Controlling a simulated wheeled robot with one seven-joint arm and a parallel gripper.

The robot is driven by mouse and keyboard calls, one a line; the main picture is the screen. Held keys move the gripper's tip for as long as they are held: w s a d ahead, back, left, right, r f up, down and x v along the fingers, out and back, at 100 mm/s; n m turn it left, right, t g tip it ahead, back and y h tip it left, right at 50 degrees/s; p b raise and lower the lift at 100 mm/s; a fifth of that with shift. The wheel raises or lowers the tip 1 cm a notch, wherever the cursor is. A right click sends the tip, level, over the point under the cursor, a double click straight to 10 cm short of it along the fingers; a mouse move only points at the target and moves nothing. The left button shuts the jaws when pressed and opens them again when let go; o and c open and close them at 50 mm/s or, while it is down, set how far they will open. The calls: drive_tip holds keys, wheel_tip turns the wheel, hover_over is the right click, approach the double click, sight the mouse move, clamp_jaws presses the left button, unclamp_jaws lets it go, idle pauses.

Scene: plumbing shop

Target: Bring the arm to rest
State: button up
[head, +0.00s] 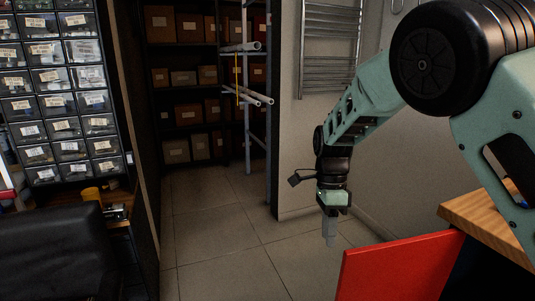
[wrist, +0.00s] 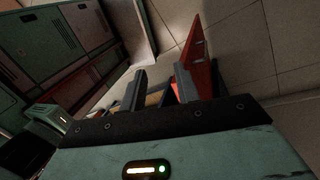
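My gripper (head: 330,240) hangs from my raised green arm at the right of the head view, pointing down over the tiled floor. It is just left of the red panel and apart from it. In the wrist view my gripper (wrist: 159,76) shows two dark fingers with a clear gap between them. Nothing is held between them. In the head view the fingers overlap, so the gap does not show there.
A red panel (head: 400,268) stands beside a wooden worktop (head: 480,217) at the right. A towel radiator (head: 330,45) hangs on the wall behind my arm. Parts drawers (head: 60,90) and a dark chair (head: 58,255) are left. The middle floor (head: 215,230) is clear.

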drive_tip(key=s+a+r+n+t+y+p, duration=0.1)
drive_tip(key=s+a+r+n+p, duration=0.1)
drive_tip(key=s+r+n, duration=0.45)
drive_tip(key=s+a+r+n+p, duration=0.1)
drive_tip(key=s+a+r+n, duration=0.15)
drive_tip(key=s+n, duration=0.65)
drive_tip(key=s+d+r+n+t+p, duration=0.1)
drive_tip(key=s+n, duration=0.4)
drive_tip(key=s, duration=0.2)
drive_tip(key=s+d+r+n+t+p, duration=0.1)
drive_tip(key=s+d+r+n, duration=0.1)
drive_tip(key=s+n, duration=0.3)
drive_tip(key=shift+s+n+h+p, duration=0.3)
drive_tip(key=shift+s+n, duration=0.05)
drive_tip(key=shift+s, duration=0.55)
